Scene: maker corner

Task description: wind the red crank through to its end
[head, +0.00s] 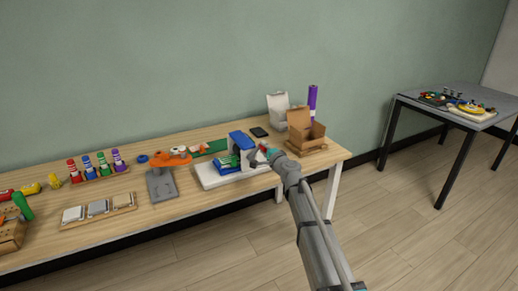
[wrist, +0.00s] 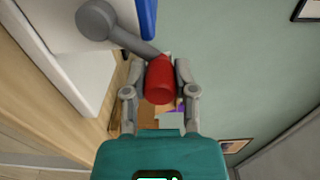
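The red crank handle (wrist: 160,80) is a red cylinder on a grey arm (wrist: 135,40) that runs up and left to a round grey hub (wrist: 97,19). My gripper (wrist: 160,68) has one finger on each side of the handle, close against it, and appears shut on it. In the head view the blue and white crank machine (head: 240,141) stands on the wooden table's right part, with my gripper (head: 268,150) at its right side. A bit of red (head: 263,148) shows there; the rest of the crank is largely hidden.
An open cardboard box (head: 306,133), a white bag (head: 278,108) and a purple tube (head: 312,103) stand right of and behind the machine. An orange tool (head: 168,158) and a grey stand (head: 161,184) lie to its left. Floor is clear in front.

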